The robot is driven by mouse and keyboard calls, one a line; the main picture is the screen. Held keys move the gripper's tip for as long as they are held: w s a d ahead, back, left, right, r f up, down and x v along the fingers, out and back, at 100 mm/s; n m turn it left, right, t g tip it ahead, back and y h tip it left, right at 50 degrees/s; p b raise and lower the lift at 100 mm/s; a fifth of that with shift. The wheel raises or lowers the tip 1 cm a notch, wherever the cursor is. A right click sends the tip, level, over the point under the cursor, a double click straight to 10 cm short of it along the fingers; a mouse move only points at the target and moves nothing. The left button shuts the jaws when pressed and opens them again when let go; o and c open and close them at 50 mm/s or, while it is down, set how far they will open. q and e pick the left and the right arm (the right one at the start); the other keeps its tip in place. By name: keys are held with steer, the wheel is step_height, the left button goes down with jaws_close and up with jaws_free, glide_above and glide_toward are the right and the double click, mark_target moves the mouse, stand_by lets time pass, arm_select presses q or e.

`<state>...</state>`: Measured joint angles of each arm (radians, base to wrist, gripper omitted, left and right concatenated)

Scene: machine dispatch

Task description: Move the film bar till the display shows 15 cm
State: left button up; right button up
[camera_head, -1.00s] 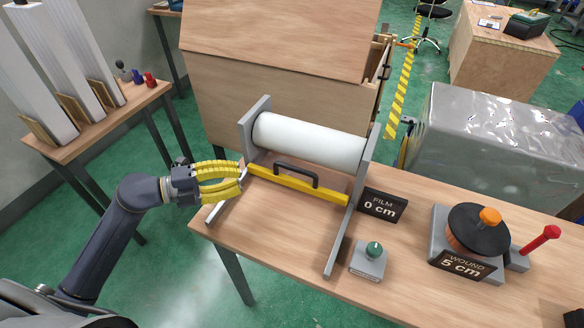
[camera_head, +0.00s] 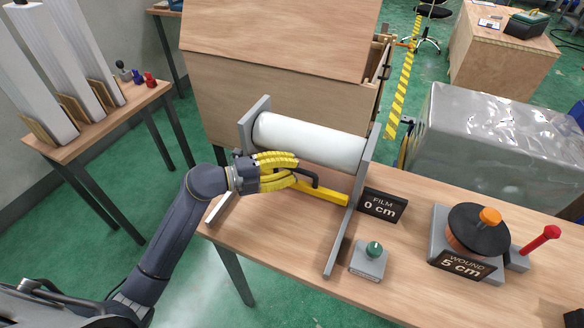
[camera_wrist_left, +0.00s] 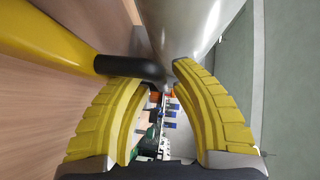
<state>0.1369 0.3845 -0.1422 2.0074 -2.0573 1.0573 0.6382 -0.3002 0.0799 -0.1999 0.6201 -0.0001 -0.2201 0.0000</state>
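The yellow film bar (camera_head: 325,194) lies across the frame below the white film roll (camera_head: 312,139). Its black handle (camera_head: 313,178) is partly hidden by my left gripper (camera_head: 297,173). The left fingers are open and sit at the handle, over the left part of the bar. In the left wrist view, the bar (camera_wrist_left: 45,38) runs in from the left and the handle (camera_wrist_left: 130,68) reaches to the gap between the yellow fingertips (camera_wrist_left: 158,75); I cannot tell whether they touch. The film display (camera_head: 382,205) reads 0 cm. My right gripper is not in view.
A green-knobbed device (camera_head: 370,258) stands in front of the display. A winder marked "WOUND 5 cm" (camera_head: 462,264) with a red-handled lever (camera_head: 540,240) is at the right. The frame's side rails (camera_head: 341,240) flank the bar. The table front is clear between the rails.

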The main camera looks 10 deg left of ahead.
arm_select(q)
steer(key=shift+w+d, duration=0.2)
steer(key=shift+d, duration=0.05)
jaws_close()
steer(key=shift+f, duration=0.1)
stand_by(0.6)
